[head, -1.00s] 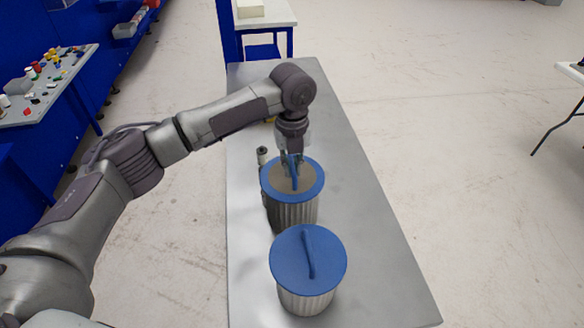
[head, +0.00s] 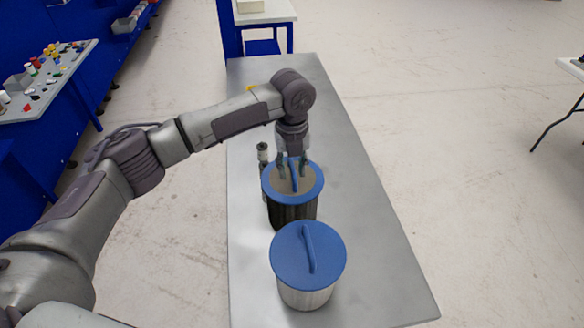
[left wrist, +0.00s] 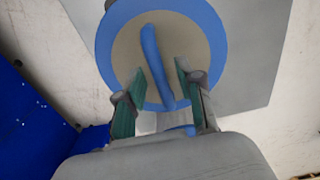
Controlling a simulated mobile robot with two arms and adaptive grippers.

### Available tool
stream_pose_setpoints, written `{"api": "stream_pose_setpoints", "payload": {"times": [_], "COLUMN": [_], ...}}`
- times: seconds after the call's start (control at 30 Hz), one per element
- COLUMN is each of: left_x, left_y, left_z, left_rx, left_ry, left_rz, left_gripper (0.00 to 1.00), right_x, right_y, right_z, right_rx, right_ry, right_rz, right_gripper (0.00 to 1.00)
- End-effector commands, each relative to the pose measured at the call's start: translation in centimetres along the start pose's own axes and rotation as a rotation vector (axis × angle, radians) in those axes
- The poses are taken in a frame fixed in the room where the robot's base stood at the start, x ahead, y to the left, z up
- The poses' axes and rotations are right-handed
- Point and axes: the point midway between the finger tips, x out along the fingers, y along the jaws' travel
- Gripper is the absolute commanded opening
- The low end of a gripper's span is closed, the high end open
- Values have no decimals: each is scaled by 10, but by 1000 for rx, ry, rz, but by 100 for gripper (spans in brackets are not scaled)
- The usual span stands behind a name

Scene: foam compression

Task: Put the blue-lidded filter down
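A filter (head: 292,213) with a blue-rimmed lid, a beige centre and a blue bar handle stands upright on the grey table (head: 365,235). Its lid also shows in the left wrist view (left wrist: 212,35). My left gripper (head: 293,172) is above the lid, fingers apart on either side of the handle. In the left wrist view the handle (left wrist: 152,60) lies between the green-padded fingers (left wrist: 158,90), with a gap to each. A second filter (head: 308,258) with an all-blue lid and handle stands in front. My right gripper is out of view.
A small grey, dark-topped object (head: 263,152) stands just behind and left of the rear filter. The table's right side and far end are clear. A side table with small parts (head: 50,75) is at the left.

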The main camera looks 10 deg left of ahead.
Motion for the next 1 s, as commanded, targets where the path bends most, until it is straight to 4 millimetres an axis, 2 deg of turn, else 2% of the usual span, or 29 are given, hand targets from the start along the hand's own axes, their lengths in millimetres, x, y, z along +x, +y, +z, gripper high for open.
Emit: {"api": "stream_pose_setpoints", "payload": {"times": [0.17,0.4,0.6,0.77,1.0], "left_x": [-25,-77,-108,-117,-118], "left_y": [-1,-1,-1,0,0], "left_z": [1,1,0,0,0], "left_rx": [0,0,0,0,0], "left_ry": [-4,-4,-2,0,1], "left_rz": [-4,-4,-3,-2,-1], "left_gripper": [37,37,37,37,37], "right_x": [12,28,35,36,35], "right_y": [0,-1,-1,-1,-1], "right_z": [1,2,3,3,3], "right_rx": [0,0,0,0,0], "right_ry": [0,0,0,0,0], "right_rz": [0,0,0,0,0], "right_gripper": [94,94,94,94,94]}}
